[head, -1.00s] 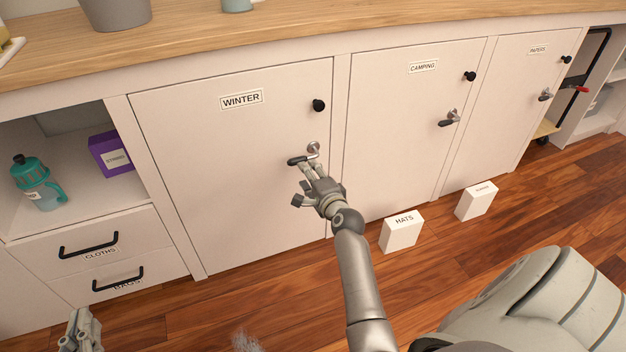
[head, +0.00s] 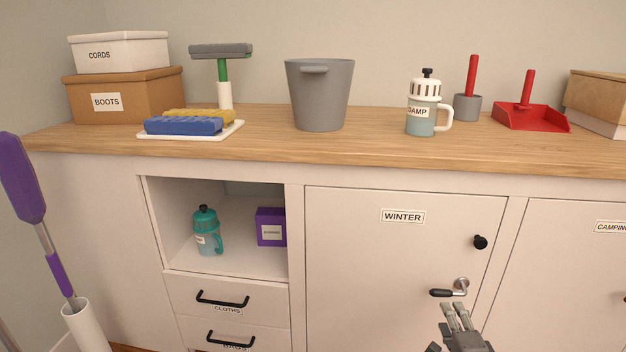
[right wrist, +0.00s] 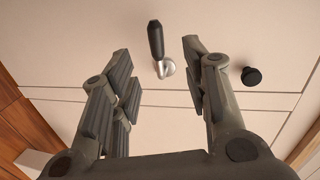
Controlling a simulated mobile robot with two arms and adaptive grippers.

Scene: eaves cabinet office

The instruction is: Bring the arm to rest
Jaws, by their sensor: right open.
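My right gripper (head: 456,307) shows at the bottom right of the head view, just below the lever handle (head: 447,292) of the closed WINTER cabinet door (head: 390,260). In the right wrist view the gripper (right wrist: 157,52) is open, with its two fingers wide apart. The black grip of the lever handle (right wrist: 155,38) appears in the gap between the fingertips, and nothing is held. I cannot tell how far the fingertips are from the door. My left gripper is out of view.
A round black knob (head: 480,242) sits above the handle. An open cubby (head: 270,195) and the CLOTHS drawer (head: 228,305) are to the left. The wooden counter (head: 270,146) carries boxes, a grey bin (head: 320,95) and a DAMP jar (head: 422,115). A purple-handled tool (head: 22,178) stands far left.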

